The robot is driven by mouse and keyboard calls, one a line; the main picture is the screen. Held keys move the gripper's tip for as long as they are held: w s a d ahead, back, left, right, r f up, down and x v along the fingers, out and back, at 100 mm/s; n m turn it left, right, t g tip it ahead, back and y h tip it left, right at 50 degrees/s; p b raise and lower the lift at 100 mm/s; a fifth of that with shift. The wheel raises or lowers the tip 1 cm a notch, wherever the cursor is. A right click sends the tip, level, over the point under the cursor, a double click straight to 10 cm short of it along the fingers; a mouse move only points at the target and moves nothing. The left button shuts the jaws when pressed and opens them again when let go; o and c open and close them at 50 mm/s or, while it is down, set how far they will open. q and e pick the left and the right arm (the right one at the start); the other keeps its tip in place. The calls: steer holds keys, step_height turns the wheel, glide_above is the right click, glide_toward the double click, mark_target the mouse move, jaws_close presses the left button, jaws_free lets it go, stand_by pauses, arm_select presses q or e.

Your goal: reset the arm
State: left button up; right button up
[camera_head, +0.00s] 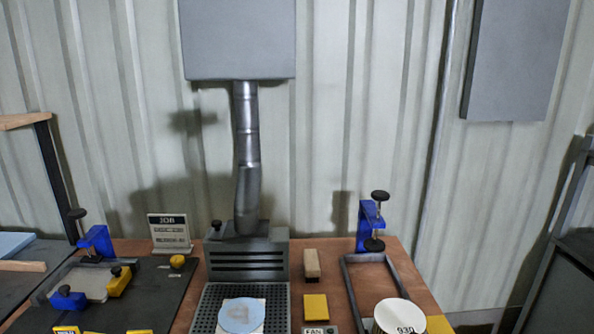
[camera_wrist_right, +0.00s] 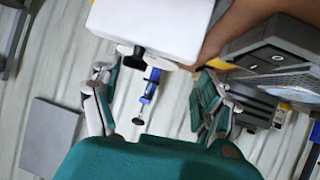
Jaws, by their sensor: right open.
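My right gripper (camera_wrist_right: 155,95) shows in the right wrist view with its green-padded fingers spread wide apart and nothing between the pads. Behind the gap is a blue clamp (camera_wrist_right: 150,88). A white body (camera_wrist_right: 150,22) lies past the fingertips at the top of that view, with a dark knob just below it. In the head view neither gripper shows. A white round part marked 930 (camera_head: 399,316) stands at the bottom right of the bench. A light blue disc (camera_head: 241,315) lies on the perforated plate of the grey extractor unit (camera_head: 247,262).
A grey frame (camera_head: 352,290) with a blue clamp (camera_head: 369,222) stands at the right. A dark mat (camera_head: 150,285) at the left holds a blue-and-yellow clamp fixture (camera_head: 95,275). A JOB sign (camera_head: 170,232), a wooden block (camera_head: 312,264) and a yellow pad (camera_head: 316,307) are nearby.

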steer(key=s+a+f+n+g+y, duration=0.15)
steer(key=s+f+g, duration=0.3)
steer(key=s, duration=0.95)
steer(key=s+f+n+g+y, duration=0.15)
steer(key=s+f+g, duration=0.35)
steer(key=s, duration=0.8)
step_height(320, 180, down, 27)
steer(key=s+h, duration=0.1)
steer(key=s, duration=0.1)
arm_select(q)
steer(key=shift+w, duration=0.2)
arm_select(e)
steer(key=s+d+f+g, duration=0.1)
steer(key=s+d+f, duration=0.1)
steer(key=s+f, duration=1.4)
steer(key=shift+s+d+f, duration=0.15)
steer(key=shift+d+f, duration=0.1)
steer(key=shift+d, duration=0.1)
